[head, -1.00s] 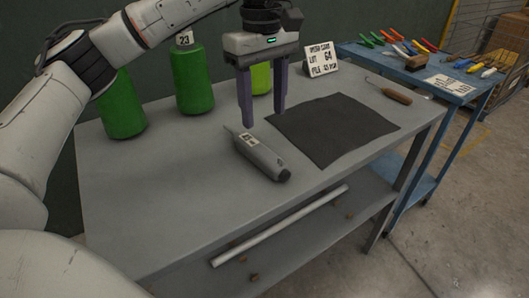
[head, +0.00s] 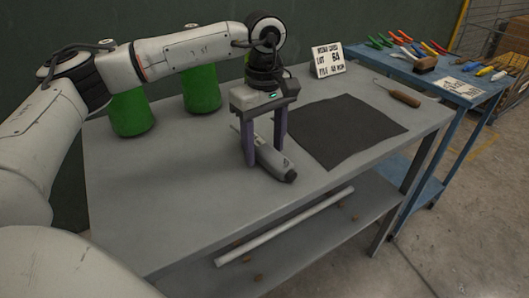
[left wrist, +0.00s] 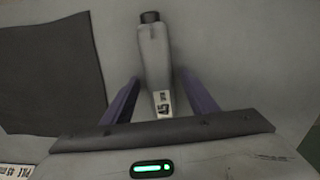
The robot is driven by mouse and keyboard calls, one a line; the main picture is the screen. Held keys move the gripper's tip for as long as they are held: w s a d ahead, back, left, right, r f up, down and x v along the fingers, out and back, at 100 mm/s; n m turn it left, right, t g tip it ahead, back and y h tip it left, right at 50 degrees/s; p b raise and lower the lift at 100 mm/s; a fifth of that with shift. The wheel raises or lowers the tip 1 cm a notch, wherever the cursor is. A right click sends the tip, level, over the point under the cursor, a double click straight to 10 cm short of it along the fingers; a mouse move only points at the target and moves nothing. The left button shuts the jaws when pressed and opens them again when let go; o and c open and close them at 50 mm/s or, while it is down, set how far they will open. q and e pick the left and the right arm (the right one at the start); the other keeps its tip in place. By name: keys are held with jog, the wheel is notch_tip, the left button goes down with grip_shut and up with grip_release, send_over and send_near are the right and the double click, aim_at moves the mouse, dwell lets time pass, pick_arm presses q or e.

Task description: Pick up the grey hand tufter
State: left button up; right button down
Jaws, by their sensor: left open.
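The grey hand tufter (head: 272,160) lies on the grey workbench, its dark end toward the bench's front edge. My left gripper (head: 264,155) is open above it, pointing down, with one purple finger on each side of the tufter in the picture. In the left wrist view the tufter (left wrist: 154,58) runs up between the two fingers (left wrist: 160,95), with its dark tip at the top and a small label near the gripper. I cannot tell whether the fingers touch it. My right gripper is not in view.
A dark square mat (head: 346,130) lies right of the tufter. Green cones (head: 131,112) stand at the back left, and a lot card (head: 328,59) stands behind the mat. A wooden-handled hook tool (head: 404,98) lies at the right.

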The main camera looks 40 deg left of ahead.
pick_arm(q)
jog(key=c, duration=1.3)
jog(key=shift+r, duration=0.1)
jog(key=shift+c, duration=0.2)
